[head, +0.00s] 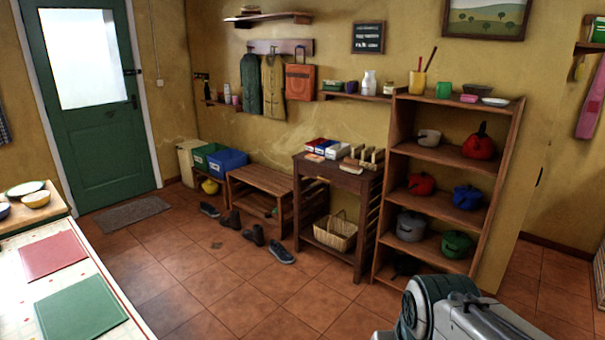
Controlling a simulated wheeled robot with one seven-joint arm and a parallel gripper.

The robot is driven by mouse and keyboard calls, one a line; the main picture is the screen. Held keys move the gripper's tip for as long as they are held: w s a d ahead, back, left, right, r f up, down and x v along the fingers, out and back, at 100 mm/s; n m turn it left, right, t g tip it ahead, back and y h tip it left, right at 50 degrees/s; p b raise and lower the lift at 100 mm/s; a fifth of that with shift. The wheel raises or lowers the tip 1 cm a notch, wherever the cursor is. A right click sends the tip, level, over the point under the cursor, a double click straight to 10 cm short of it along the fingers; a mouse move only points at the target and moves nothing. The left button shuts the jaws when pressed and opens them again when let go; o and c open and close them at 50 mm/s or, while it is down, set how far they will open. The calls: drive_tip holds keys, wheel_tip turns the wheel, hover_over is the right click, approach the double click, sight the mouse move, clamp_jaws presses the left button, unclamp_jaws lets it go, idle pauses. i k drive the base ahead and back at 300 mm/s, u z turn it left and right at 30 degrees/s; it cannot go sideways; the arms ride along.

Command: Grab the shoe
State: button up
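Several shoes stand in a row on the tiled floor near the wooden bench. A dark blue-grey shoe with a pale sole (281,253) lies at the right end of the row. A similar dark shoe (209,210) lies at the left end. Between them are brown boots or shoes, one at the left (231,218) and a darker pair (254,236) further right. Which shoe the task means cannot be told. Part of my arm shows at the bottom right, far from the shoes. My gripper's fingers are not in view.
The slatted bench (262,183) and dark side table (338,200) stand behind the shoes. A wooden shelf with pots (442,155) stands at the right. A counter (98,268) is at the front left. The tiled floor (230,290) in front of the shoes is clear.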

sight(277, 250)
drive_tip(key=i, duration=2)
drive_tip(key=u, duration=0.4)
drive_tip(key=i, duration=1.9)
drive_tip(key=u, duration=0.5)
drive_tip(key=i, duration=0.55)
drive_tip(key=u, duration=0.1)
